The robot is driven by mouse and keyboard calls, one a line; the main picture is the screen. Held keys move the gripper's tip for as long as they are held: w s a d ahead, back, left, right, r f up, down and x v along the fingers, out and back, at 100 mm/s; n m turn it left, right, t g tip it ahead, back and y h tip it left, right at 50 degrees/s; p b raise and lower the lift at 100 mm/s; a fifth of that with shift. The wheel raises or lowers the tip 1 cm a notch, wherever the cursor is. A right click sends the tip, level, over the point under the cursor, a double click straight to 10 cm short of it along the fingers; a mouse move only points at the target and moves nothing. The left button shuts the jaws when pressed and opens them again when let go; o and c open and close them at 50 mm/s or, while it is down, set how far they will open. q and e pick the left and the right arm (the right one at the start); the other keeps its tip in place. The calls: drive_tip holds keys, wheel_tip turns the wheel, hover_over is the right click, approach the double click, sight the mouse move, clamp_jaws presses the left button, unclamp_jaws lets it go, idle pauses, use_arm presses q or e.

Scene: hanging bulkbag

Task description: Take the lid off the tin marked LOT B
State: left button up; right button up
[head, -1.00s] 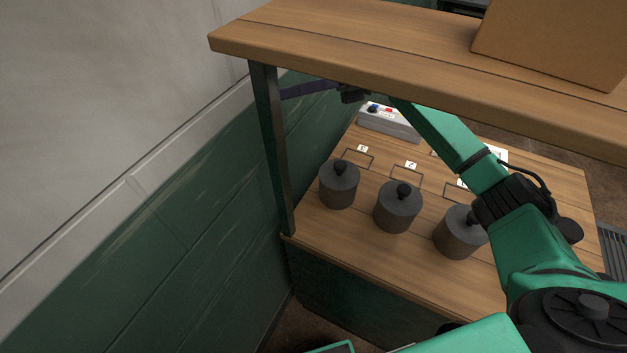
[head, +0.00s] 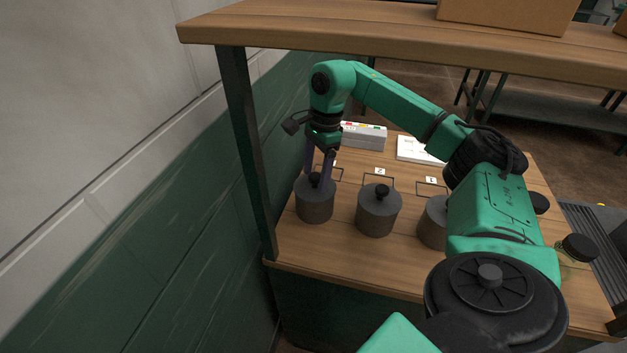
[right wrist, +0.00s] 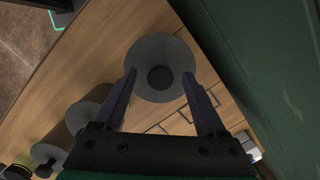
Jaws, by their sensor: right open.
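Three dark grey lidded tins with black knobs stand in a row on the bench: the left tin (head: 314,207), the middle tin (head: 378,213) and the right tin (head: 433,222), partly behind my arm. No LOT B marking is readable on them. My right gripper (head: 318,177) is open and points down over the left tin, its fingers on either side of the lid's knob. In the right wrist view, the round lid (right wrist: 160,48) lies between and beyond the spread fingertips (right wrist: 159,77), with the knob between them. Whether the fingers touch it cannot be told. My left gripper is out of view.
A wooden shelf (head: 400,45) on a dark post (head: 246,150) overhangs the bench; the wall is close on the left. Small numbered cards and outlined rectangles lie behind the tins.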

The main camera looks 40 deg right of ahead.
clamp_jaws()
